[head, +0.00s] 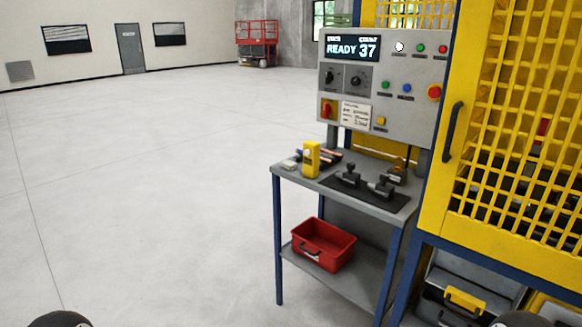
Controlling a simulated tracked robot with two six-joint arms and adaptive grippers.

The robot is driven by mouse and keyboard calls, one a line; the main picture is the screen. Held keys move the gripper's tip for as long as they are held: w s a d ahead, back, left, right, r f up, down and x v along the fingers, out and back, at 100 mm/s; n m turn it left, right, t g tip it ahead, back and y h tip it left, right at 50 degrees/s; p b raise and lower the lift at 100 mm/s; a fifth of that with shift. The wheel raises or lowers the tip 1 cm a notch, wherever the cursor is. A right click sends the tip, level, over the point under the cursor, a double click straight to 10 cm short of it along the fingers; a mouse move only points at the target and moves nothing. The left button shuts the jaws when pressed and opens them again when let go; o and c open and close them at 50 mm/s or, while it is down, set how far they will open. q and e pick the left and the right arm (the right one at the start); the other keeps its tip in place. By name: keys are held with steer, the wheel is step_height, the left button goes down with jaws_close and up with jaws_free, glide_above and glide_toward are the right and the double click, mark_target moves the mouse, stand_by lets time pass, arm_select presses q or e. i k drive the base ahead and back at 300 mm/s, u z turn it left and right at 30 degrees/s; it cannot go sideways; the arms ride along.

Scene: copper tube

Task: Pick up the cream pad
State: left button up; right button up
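Neither of my grippers shows; only dark rounded parts of my own arms show at the bottom edge, far from the table.
A black mat with dark metal fixtures (380,186) covers the table's right part. A control panel (380,85) stands behind, a yellow mesh cage (430,200) at right. A red bin (323,243) sits on the lower shelf. The floor at left is clear.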

mark_target(290, 166)
steer(key=z, duration=0.05)
steer(key=k, duration=1.65)
steer(key=z, duration=0.45)
steer(key=i, duration=2.85)
steer(key=u, duration=1.4)
